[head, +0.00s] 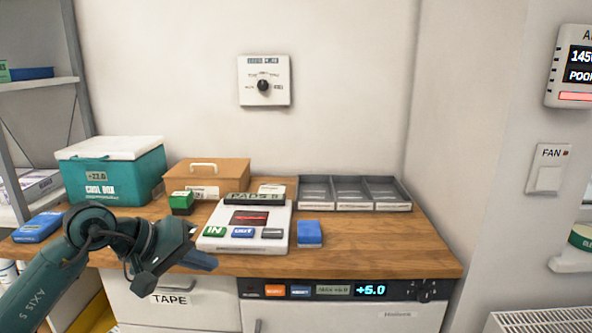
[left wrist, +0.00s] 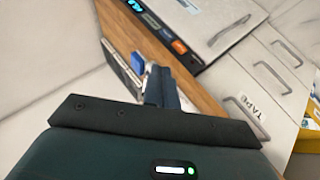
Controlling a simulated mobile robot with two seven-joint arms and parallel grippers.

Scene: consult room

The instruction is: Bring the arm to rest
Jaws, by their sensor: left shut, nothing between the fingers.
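My left arm comes in from the lower left in the head view. Its left gripper (head: 207,262) is shut and empty, just in front of the wooden counter's front edge, above the drawer marked TAPE (head: 170,298). In the left wrist view the shut fingers of the left gripper (left wrist: 160,88) point toward the counter, with a blue block (left wrist: 137,64) beyond them. My right gripper is not in view.
On the counter (head: 350,244) stand a teal cool box (head: 110,180), a wooden box (head: 225,180), a white device with IN and OUT buttons (head: 262,218), a blue block (head: 309,234) and a grey tray (head: 350,205).

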